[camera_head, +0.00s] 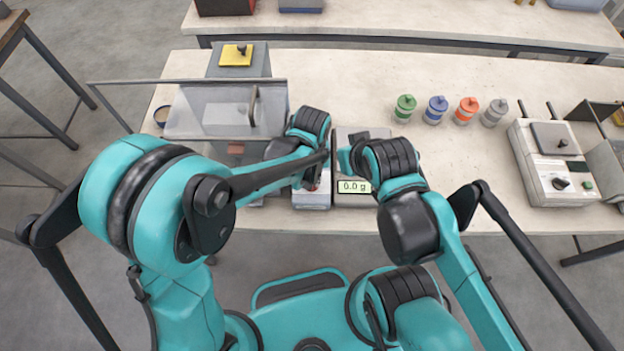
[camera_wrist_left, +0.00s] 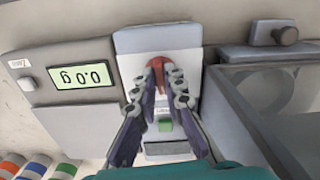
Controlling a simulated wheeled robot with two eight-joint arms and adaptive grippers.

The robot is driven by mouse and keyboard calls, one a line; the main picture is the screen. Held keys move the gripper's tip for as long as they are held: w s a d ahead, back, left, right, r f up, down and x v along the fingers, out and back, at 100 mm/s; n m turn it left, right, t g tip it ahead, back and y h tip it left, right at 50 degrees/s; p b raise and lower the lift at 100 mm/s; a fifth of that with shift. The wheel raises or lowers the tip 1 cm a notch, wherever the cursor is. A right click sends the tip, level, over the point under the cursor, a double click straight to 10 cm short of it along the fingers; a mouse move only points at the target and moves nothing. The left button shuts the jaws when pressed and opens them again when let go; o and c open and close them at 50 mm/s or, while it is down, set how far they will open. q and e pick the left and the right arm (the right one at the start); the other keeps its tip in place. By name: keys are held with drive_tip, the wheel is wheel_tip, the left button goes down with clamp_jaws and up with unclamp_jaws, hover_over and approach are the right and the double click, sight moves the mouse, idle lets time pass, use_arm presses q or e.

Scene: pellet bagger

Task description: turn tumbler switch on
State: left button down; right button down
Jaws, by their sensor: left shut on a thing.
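A white switch box (camera_wrist_left: 185,37) stands between the scale and a clear-walled bin. It carries a red switch lever (camera_wrist_left: 158,61) and a green button (camera_wrist_left: 165,125). In the left wrist view my left gripper (camera_wrist_left: 162,70) is shut on the red lever, a fingertip on each side. The box also shows in the head view (camera_head: 311,200), where my left arm covers most of it. My right arm reaches over the scale (camera_head: 352,199), and its wrist hides its gripper fingers. Which way the lever is set cannot be told.
The scale display (camera_head: 354,186) reads 0.0 g. Green (camera_head: 404,108), blue, orange and grey jars stand right of it. A boxy machine (camera_head: 545,170) sits farther right. A clear-walled bin (camera_head: 205,115) stands left. The bench between jars and machine front is clear.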

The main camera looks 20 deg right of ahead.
use_arm(q)
drive_tip(key=m+b, duration=0.1)
drive_tip(key=m, duration=0.2)
drive_tip(key=shift+m, duration=0.3)
drive_tip(key=shift+a+m+b, duration=0.1)
drive_tip(key=shift+m+b, duration=0.2)
drive_tip(key=shift+m, duration=1.5)
drive_tip(key=c, duration=1.6)
unclamp_jaws()
wheel_tip(320, 180, up, 12)
